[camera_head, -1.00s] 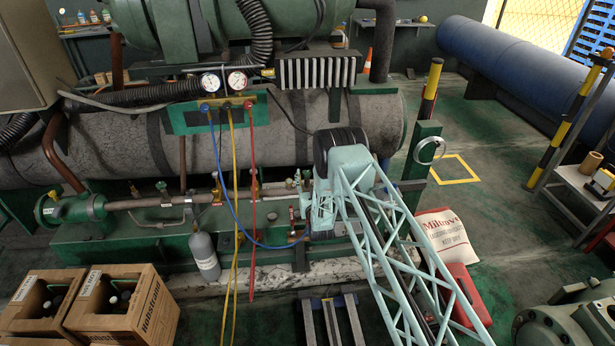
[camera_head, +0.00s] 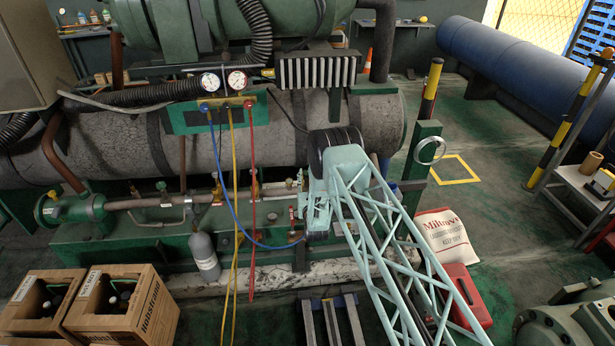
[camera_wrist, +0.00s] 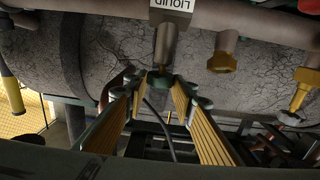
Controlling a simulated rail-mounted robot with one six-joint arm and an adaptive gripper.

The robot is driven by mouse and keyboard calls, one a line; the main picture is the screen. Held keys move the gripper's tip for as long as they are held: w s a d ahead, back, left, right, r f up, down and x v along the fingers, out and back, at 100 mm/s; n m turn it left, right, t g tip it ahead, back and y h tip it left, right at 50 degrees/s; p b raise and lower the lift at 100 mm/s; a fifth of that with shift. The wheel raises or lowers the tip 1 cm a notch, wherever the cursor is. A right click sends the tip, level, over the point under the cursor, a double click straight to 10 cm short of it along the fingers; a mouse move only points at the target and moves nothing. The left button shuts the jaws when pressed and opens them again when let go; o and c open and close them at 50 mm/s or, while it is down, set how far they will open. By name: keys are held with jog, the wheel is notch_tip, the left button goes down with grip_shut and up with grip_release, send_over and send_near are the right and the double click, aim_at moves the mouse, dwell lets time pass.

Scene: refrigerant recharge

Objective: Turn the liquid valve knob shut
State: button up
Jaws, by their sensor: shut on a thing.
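The liquid valve stands at the top centre of the wrist view, below an upside-down white tag (camera_wrist: 172,4) that reads LIQUID. Its grey stem (camera_wrist: 165,42) ends in a small dark green knob (camera_wrist: 159,84). My gripper (camera_wrist: 159,80) has its two yellow-padded fingers on either side of the knob and is shut on it. The fingertips partly cover the knob. In the head view my arm's wrist hides the knob and the gripper's fingers in front of the pipework.
A brass fitting (camera_wrist: 222,62) and a brass valve (camera_wrist: 301,91) lie close to the right in the wrist view. A gauge manifold (camera_head: 222,115) with blue, yellow and red hoses hangs left of my arm. A red case (camera_head: 464,290) and a white sack (camera_head: 447,240) lie on the floor.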

jog(key=shift+a+m+h, duration=0.15)
jog(key=shift+m+h, duration=0.15)
jog(key=shift+h, duration=0.1)
jog(key=shift+a+m+h+b, duration=0.15)
jog(key=shift+m+h+b, duration=0.75)
jog(key=shift+h, duration=0.6)
jog(key=shift+a+m+h+b, duration=0.15)
jog(key=shift+m+h+b, duration=0.7)
jog(key=shift+h, duration=0.65)
jog(key=shift+a+m+g+h, duration=0.1)
jog(key=shift+m+g+h, duration=0.5)
jog(key=shift+m+h, duration=1.15)
jog(key=shift+w+a+m+g+h, duration=0.1)
jog(key=shift+m+g+h, duration=0.5)
jog(key=shift+h, duration=0.55)
jog(key=shift+w+a+m+g+h, duration=0.1)
jog(key=shift+m+g+h, duration=0.5)
jog(key=shift+h, duration=0.5)
jog(key=o, duration=0.9)
jog(key=shift+d, duration=0.1)
jog(key=shift+s, duration=0.1)
jog(key=v, duration=1.2)
